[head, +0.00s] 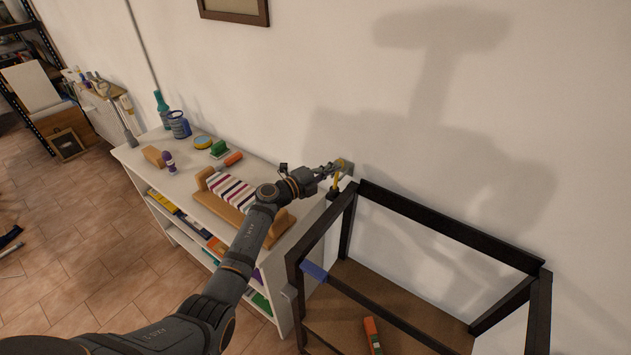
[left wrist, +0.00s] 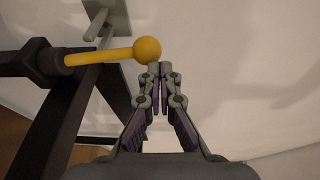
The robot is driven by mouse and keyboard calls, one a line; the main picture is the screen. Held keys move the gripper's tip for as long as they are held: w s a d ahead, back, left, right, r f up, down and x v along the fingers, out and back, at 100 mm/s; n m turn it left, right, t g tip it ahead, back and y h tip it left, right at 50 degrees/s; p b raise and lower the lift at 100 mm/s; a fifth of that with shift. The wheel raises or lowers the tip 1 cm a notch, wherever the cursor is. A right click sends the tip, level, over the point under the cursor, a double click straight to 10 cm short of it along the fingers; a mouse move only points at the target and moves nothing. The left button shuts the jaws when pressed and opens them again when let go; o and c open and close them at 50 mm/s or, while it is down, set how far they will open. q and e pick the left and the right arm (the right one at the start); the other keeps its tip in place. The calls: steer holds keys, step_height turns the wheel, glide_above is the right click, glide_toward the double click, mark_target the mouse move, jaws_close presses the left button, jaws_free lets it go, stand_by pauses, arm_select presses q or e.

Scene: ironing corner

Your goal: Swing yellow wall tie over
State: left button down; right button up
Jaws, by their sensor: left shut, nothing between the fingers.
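The yellow wall tie (left wrist: 105,56) is a short yellow bar with a round ball at its end. In the left wrist view it lies across the upper left, running from a dark fitting to the ball. It also shows small in the head view (head: 336,183), by the wall at the corner of the dark frame. My left gripper (left wrist: 160,68) is shut and empty, its fingertips close beside the ball. I cannot tell whether they touch it. In the head view my left gripper (head: 340,168) reaches to the wall. My right gripper is not in view.
The dark open frame (head: 450,228) stands against the wall, with an orange item (head: 372,335) inside. A white shelf (head: 150,178) left of it bears a striped cloth (head: 232,190) on a wooden board, bottles and brushes. The tiled floor (head: 70,260) at left is mostly clear.

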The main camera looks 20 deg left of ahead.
mark_target(341, 161)
arm_select(q)
steer(key=shift+w+d+r+b, duration=0.1)
steer(key=shift+w+d, duration=0.2)
steer(key=shift+w, duration=0.4)
steer(key=shift+w+d+f+b, duration=0.15)
steer(key=shift+w+d, duration=0.15)
steer(key=shift+w, duration=0.35)
steer(key=shift+w+d+r+b, duration=0.15)
steer(key=shift+w+d, duration=0.15)
steer(key=shift+w, duration=0.4)
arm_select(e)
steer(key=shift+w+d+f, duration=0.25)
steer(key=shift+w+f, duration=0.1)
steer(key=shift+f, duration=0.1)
